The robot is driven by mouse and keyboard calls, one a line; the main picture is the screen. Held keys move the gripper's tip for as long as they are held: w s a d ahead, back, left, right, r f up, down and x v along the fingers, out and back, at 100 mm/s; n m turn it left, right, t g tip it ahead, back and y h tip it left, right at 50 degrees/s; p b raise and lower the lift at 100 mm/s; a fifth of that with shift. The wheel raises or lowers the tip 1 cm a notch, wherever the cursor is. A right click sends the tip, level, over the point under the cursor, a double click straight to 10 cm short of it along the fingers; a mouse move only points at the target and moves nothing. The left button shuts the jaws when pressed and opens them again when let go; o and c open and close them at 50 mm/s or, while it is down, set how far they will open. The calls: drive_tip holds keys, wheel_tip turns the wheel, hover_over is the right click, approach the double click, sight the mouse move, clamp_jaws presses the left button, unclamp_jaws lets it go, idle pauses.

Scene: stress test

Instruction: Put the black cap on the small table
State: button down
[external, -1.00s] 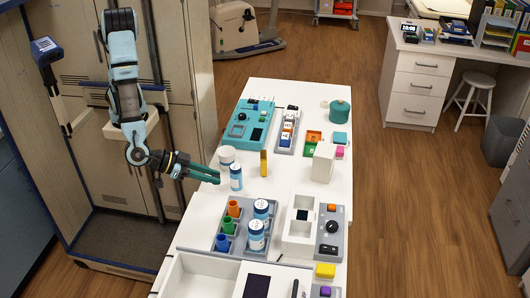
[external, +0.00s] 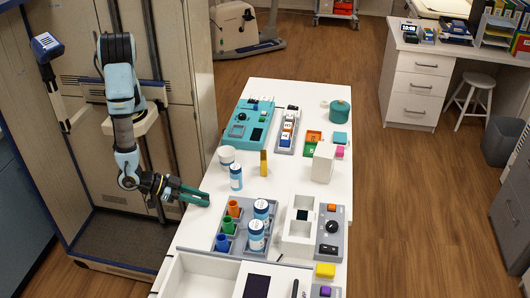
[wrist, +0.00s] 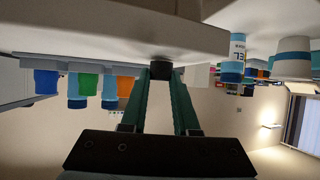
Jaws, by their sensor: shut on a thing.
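My gripper (external: 207,199) is at the left edge of the long white table (external: 270,212), left of the bottle rack and low near the table top. In the wrist view, which is upside down, its green fingers (wrist: 160,75) are closed on a small black cap (wrist: 160,74) at their tips. The cap is close to the table surface; I cannot tell whether it touches. In the external view the cap is too small or hidden to make out.
A rack (external: 228,250) with coloured cups and white-blue bottles stands right of my gripper. A white-blue bottle (external: 236,178) and a white cup (external: 227,159) stand behind it. An open white drawer (external: 190,278) is at the front.

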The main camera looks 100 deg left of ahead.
drive_tip(key=shift+f, duration=0.15)
drive_tip(key=c, duration=0.7)
unclamp_jaws()
drive_tip(key=shift+o, duration=0.2)
